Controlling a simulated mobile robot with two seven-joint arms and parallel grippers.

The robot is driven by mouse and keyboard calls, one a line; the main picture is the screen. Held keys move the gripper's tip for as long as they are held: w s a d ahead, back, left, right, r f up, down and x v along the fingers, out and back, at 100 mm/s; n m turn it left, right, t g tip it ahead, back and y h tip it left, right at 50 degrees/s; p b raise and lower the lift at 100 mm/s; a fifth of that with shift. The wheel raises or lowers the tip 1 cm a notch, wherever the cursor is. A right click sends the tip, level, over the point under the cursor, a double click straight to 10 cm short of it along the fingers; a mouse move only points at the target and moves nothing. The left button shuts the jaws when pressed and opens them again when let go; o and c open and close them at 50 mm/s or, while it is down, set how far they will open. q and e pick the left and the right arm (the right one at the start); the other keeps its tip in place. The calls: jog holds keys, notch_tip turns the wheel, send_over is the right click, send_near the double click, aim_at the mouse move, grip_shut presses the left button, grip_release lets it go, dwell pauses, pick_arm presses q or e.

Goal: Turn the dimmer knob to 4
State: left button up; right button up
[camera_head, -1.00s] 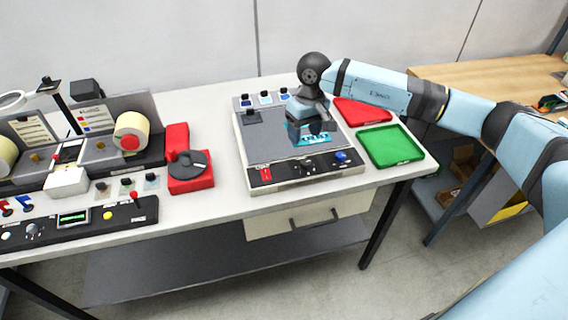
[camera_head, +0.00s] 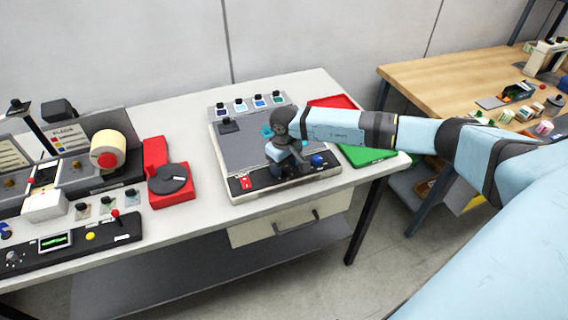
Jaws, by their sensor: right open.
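The light-table unit has a grey top (camera_head: 250,150) and a black front control strip (camera_head: 262,186). A red switch (camera_head: 245,182) is at the strip's left end and a blue knob (camera_head: 318,160) at its right. My right gripper (camera_head: 287,170) points down over the middle of the strip, left of the blue knob, with its jaws open. It hides the middle of the strip, where small dark controls stood. I cannot tell which control is the dimmer, read its scale, or see whether the fingers touch anything. My left gripper is out of view.
Several small square samples with black knobs (camera_head: 240,104) line the unit's back edge. A red tray (camera_head: 332,101) and a green tray (camera_head: 366,155) lie to the right, partly behind my arm. A red base with a dark disc (camera_head: 170,180) and the rewinder's panel (camera_head: 90,241) are left.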

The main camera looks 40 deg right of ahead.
jog(key=shift+f, duration=0.25)
jog(key=c, duration=0.9)
